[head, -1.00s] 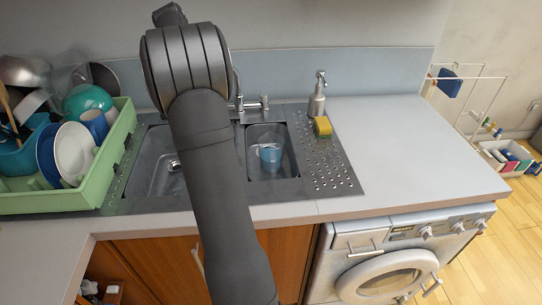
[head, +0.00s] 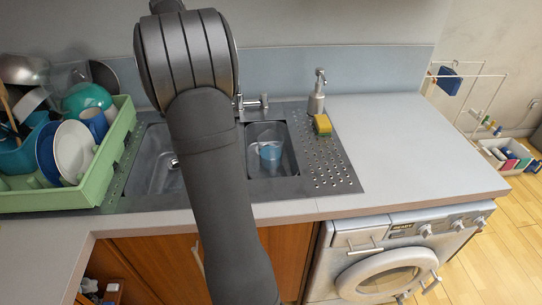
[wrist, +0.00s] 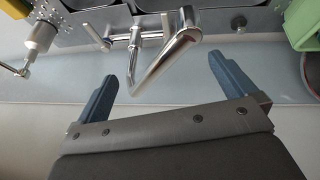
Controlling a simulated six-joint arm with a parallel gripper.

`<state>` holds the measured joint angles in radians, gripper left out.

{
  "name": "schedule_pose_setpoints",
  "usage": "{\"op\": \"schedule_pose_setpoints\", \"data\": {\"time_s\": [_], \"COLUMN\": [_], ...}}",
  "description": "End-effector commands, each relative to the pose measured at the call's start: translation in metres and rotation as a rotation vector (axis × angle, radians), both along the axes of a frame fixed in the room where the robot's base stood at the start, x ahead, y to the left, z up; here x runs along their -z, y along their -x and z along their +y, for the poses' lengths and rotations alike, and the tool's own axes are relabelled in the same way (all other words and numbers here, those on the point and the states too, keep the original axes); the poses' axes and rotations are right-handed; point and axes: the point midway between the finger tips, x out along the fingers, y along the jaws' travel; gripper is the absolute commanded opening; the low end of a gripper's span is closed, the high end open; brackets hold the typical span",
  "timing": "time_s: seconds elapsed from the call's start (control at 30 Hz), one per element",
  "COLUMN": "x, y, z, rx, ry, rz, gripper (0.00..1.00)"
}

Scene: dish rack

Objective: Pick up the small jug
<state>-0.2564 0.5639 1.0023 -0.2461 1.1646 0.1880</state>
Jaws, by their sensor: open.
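A small blue vessel (head: 269,151), which looks like the small jug, sits in the right sink basin (head: 284,186). A clear vessel (head: 262,133) appears beside or around it; I cannot tell which. In the wrist view my gripper (wrist: 161,66) is open and empty, its two blue-grey fingers wide apart near the tap (wrist: 172,48). The gripper is well apart from the blue vessel. In the head view my arm hides the gripper and part of the sink.
A green dish rack (head: 118,150) full of crockery stands left of the sink. The tap (head: 252,104) rises behind the basins. The right worktop (head: 410,150) is clear.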

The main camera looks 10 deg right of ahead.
Motion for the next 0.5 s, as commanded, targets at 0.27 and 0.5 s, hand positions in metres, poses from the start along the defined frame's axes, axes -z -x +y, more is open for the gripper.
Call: {"op": "schedule_pose_setpoints", "data": {"time_s": [0.27,0.5], "x": [-0.023,-0.017], "y": [0.013,0.023], "z": [0.010,-0.005], "rx": [-0.444,-0.806], "ry": [0.147,0.337], "rz": [-0.021,0.000], "gripper": [1.00,1.00]}}
